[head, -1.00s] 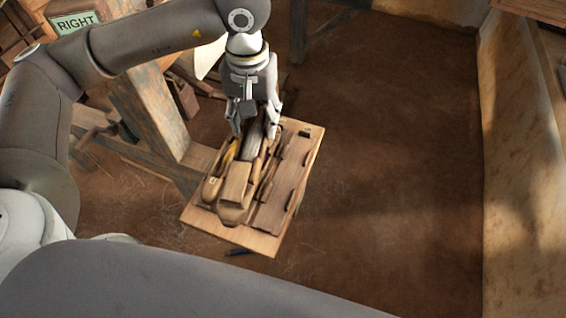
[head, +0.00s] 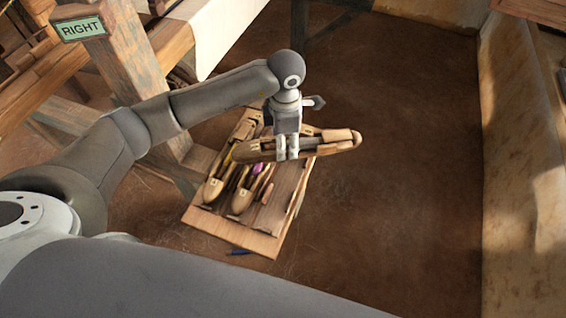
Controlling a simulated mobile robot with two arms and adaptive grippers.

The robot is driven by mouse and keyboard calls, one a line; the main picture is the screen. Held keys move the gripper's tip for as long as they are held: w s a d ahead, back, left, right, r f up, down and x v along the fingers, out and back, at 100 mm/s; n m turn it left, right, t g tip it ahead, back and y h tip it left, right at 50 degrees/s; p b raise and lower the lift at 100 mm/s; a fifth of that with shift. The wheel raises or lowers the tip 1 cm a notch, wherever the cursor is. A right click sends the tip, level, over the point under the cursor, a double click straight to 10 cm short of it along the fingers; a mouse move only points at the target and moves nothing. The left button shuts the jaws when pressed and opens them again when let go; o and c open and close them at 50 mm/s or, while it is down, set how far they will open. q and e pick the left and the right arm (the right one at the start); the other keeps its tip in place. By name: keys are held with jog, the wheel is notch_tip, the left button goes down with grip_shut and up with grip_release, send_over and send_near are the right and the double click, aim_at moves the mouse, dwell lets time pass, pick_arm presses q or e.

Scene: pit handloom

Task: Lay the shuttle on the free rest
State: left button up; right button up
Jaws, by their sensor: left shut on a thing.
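My left gripper (head: 287,156) is shut on a wooden shuttle (head: 338,144) around its middle. The shuttle is held above the wooden board (head: 236,232), crosswise to the shuttles on it, and its right end sticks out past the board's right edge. Two other shuttles lie on the board: one with yellow thread (head: 214,188) at the left, one with magenta thread (head: 243,202) beside it. The right part of the board (head: 283,190) is bare, with dark slots or low supports. The held shuttle and gripper hide part of the board's far end. My right gripper is not in view.
A wooden loom post (head: 150,75) with a green RIGHT sign (head: 82,28) stands left of the board. White cloth (head: 205,35) is behind it. A small blue item (head: 239,252) lies by the board's near edge. Bare floor (head: 410,180) lies right, up to a wall (head: 535,190).

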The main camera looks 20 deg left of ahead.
pick_arm(q)
jog(key=shift+s+f+n+b, duration=0.25)
jog(key=shift+f+n+b, duration=0.6)
jog(key=shift+f+n, duration=1.65)
jog(key=shift+s+f+n+b, duration=0.25)
jog(key=shift+f+n+b, duration=0.95)
jog(key=shift+f, duration=2.3)
jog(key=shift+s+f+n+b, duration=0.25)
jog(key=shift+f+n+b, duration=0.3)
jog(key=shift+f+n, duration=2.1)
jog(key=shift+f+m, duration=0.3)
jog(key=shift+m, duration=0.05)
jog(key=o, duration=1.3)
jog(key=shift+s, duration=0.1)
notch_tip(320, 180, up, 8)
jog(key=p, duration=0.6)
